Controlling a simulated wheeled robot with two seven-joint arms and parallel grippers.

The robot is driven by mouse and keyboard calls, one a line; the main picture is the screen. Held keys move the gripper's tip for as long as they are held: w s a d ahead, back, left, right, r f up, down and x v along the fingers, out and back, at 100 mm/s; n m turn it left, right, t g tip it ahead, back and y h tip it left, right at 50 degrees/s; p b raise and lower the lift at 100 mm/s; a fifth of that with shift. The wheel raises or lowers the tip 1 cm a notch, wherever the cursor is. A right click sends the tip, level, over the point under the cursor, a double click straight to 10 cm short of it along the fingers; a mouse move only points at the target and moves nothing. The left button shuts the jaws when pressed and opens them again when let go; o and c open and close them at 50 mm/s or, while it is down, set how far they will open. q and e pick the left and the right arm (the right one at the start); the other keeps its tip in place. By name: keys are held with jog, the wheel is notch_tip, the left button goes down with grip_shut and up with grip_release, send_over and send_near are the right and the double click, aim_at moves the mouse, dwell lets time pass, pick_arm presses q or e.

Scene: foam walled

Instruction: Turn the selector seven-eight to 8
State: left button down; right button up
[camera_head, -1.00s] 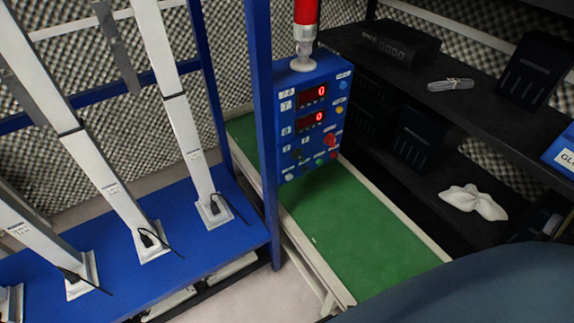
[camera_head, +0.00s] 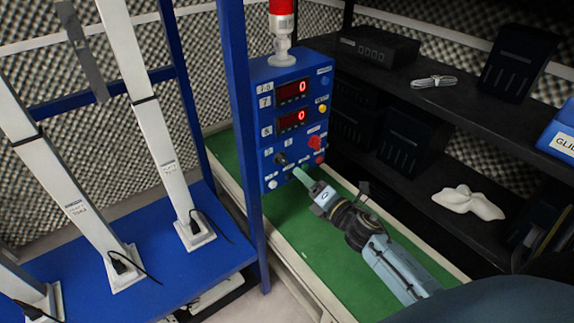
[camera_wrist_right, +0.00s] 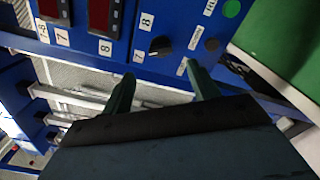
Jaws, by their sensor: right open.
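The blue control box (camera_head: 262,118) carries two red displays, each reading 0. The selector seven-eight (camera_head: 281,159) is a small black knob low on its left side. In the right wrist view the selector (camera_wrist_right: 160,47) shows near labels 7 (camera_wrist_right: 138,56) and 8 (camera_wrist_right: 146,22); which way it points is unclear. My right gripper (camera_head: 303,176) is in front of the panel, below and right of the knob. Its greenish fingers (camera_wrist_right: 162,82) are spread and empty, apart from the knob, which lies beyond them in the wrist view. My left gripper is out of view.
A red lamp (camera_head: 281,20) stands on the box. Red buttons (camera_head: 314,142) sit right of the selector. A blue post (camera_head: 240,130) stands close on the left. Dark shelves (camera_head: 400,85) are on the right. A green surface (camera_head: 290,225) lies below.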

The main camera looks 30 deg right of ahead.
aim_at(285, 163)
jog(key=w, duration=0.8)
jog(key=shift+w+a+b, duration=0.3)
jog(key=shift+a, duration=0.05)
jog(key=shift+w, duration=0.1)
jog(key=shift+c, duration=0.3)
jog(key=c, duration=0.9)
jog(key=shift+m, duration=0.4)
jog(key=shift+c, duration=0.2)
jog(key=shift+m, duration=0.5)
jog(key=m+p, duration=0.1)
jog(key=m, duration=0.2)
jog(key=shift+p, duration=0.3)
jog(key=shift+m+p, duration=0.35)
jog(key=shift+m, duration=0.85)
jog(key=m+p, duration=0.1)
jog(key=m, duration=0.2)
jog(key=shift+m, duration=0.7)
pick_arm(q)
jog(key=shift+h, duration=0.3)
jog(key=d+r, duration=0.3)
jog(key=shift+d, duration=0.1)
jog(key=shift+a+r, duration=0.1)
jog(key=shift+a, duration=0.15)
pick_arm(e)
jog(key=shift+m, duration=0.4)
jog(key=shift+f, duration=0.1)
